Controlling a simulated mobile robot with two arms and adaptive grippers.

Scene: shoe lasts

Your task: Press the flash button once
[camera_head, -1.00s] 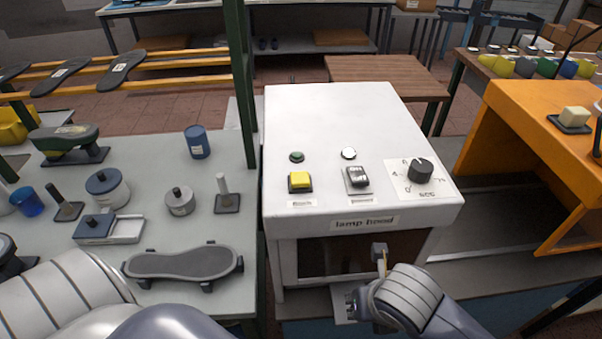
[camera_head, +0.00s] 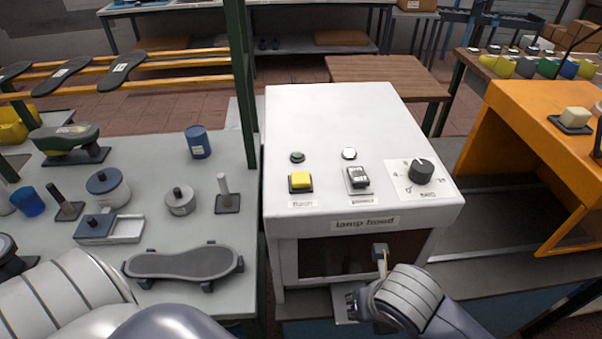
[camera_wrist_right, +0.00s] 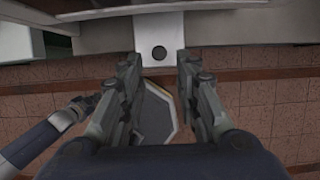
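The white lamp hood box (camera_head: 335,120) stands in the middle of the head view. The flash button (camera_head: 300,181) is a yellow square on a dark base on its sloped top, above a small blurred label. Nothing touches it. My right gripper (camera_head: 356,306) is low in front of the box, below the dark front opening and well away from the button. In the right wrist view its two fingers (camera_wrist_right: 160,75) are apart with nothing held between them. My left arm enters at the lower left of the head view; its gripper is not in view.
A grey bench (camera_head: 170,230) with tools lies left. An orange housing (camera_head: 520,130) stands right. Space above the box is free.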

